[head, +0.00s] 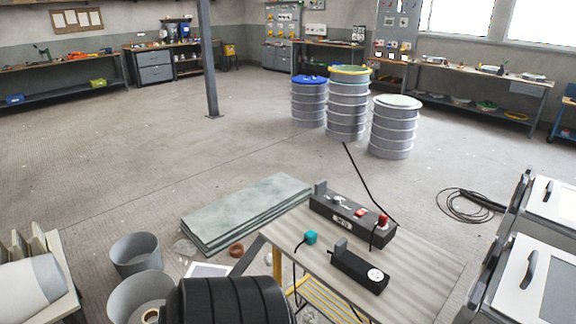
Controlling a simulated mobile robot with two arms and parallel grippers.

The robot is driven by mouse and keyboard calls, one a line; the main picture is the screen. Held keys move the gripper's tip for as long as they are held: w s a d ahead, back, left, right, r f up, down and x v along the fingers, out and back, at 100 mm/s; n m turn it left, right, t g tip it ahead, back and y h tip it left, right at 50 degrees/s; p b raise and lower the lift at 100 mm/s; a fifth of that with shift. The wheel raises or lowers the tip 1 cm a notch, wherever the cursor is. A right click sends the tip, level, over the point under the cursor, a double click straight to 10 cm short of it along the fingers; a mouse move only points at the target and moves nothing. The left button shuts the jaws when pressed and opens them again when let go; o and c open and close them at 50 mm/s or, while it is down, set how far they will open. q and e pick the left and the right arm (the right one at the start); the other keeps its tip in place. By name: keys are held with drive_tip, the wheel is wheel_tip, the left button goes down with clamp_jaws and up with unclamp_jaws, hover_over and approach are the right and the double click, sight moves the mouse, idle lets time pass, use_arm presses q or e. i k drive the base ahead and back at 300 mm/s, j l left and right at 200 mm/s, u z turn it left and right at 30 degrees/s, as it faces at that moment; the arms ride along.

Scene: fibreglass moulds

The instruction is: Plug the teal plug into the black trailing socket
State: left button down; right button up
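The teal plug (310,238) sits at the left edge of a wooden-topped table (425,265), with a dark cord hanging from it over the edge. A black trailing socket (350,267) lies to its right and nearer to me, with a round white socket face (375,275) at its right end and a grey block (340,245) at its left end. The socket face looks empty. The plug and the socket are apart. Neither of my grippers is in view.
A longer dark unit (345,219) with a red plug (382,220) lies behind them on the table. Its black cable runs back across the floor toward drums (346,105). Grey-green slabs (245,212) and grey buckets (136,255) stand left; white-topped cabinets (525,280) stand right.

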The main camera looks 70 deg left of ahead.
sight(373, 280)
drive_tip(key=u, duration=2.1)
drive_tip(key=i+j+z, duration=0.15)
drive_tip(key=z, duration=0.3)
drive_tip(key=i+j+z, duration=0.15)
drive_tip(key=j+z, duration=0.25)
drive_tip(key=i+j+z, duration=0.1)
drive_tip(key=j, duration=0.35)
drive_tip(key=i+j+z, duration=0.1)
drive_tip(key=j, duration=0.35)
drive_tip(key=i+j, duration=0.2)
drive_tip(key=j, duration=0.25)
drive_tip(key=i+j+z, duration=0.15)
drive_tip(key=j, duration=0.3)
drive_tip(key=j+z, duration=0.1)
drive_tip(key=j, duration=0.35)
drive_tip(key=i+j, duration=0.05)
